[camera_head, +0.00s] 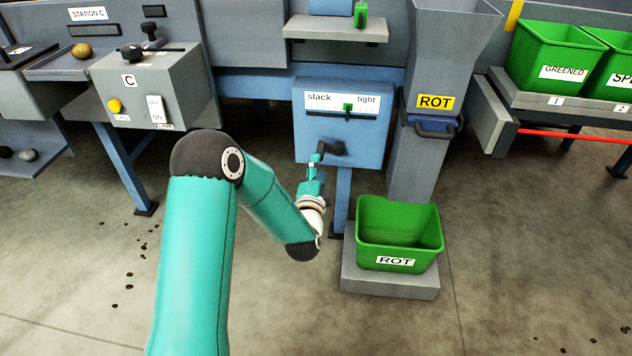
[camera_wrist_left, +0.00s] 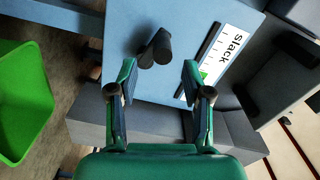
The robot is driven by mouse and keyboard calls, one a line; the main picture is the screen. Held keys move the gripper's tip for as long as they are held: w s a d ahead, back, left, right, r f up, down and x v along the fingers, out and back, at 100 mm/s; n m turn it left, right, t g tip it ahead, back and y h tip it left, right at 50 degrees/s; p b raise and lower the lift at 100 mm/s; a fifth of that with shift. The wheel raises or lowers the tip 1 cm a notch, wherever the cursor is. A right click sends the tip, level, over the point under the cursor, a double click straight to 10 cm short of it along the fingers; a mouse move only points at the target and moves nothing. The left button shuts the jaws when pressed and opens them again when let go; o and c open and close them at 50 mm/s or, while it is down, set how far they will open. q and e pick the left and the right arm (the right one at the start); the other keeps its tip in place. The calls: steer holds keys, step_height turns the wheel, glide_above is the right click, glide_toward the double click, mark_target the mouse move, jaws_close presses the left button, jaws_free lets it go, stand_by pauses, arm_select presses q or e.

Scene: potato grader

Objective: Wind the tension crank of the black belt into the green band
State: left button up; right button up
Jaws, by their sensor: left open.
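The tension crank (camera_head: 332,148) is a black arm with a knob, on the front of a blue box (camera_head: 312,136) below its scale. The white scale (camera_head: 325,98) reads slack at left and tight at right, with a green patch (camera_head: 348,107) right of its middle and a black slot under it. I cannot make out a separate pointer. My left gripper (camera_head: 316,158) is open just below and left of the crank. In the left wrist view the crank (camera_wrist_left: 155,48) lies ahead between the open fingers (camera_wrist_left: 160,70), not gripped. My right gripper is not in view.
A green ROT bin (camera_head: 395,262) stands on a grey plinth below right of the box, under a grey ROT chute (camera_head: 428,150). A grey control box C (camera_head: 155,80) is at left. A shelf (camera_head: 335,30) juts out above the scale. The floor in front is free.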

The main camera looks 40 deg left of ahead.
arm_select(q)
steer(key=shift+v, duration=2.3)
steer(key=s+d+f+g+h, duration=0.2)
steer(key=d+f+g+h, duration=0.15)
steer(key=d+f, duration=0.6)
steer(key=s+d+f+g+h, duration=0.25)
steer(key=d+f+h, duration=0.25)
steer(key=d+f, duration=0.4)
steer(key=s+d+f+n+g+h, duration=0.2)
steer(key=s+d+f+n+g, duration=0.15)
steer(key=s, duration=0.25)
steer(key=s+d+f+n+g+h, duration=0.1)
steer(key=s+d+f+n+g, duration=0.2)
steer(key=s, duration=0.4)
steer(key=s+d+f+n+g+h, duration=0.2)
steer(key=s+f+n, duration=0.15)
steer(key=s, duration=0.25)
step_height(320, 180, up, 39)
steer(key=p, duration=3.8)
steer(key=shift+d+f+n+p, duration=0.15)
steer(key=shift+n+p, duration=0.15)
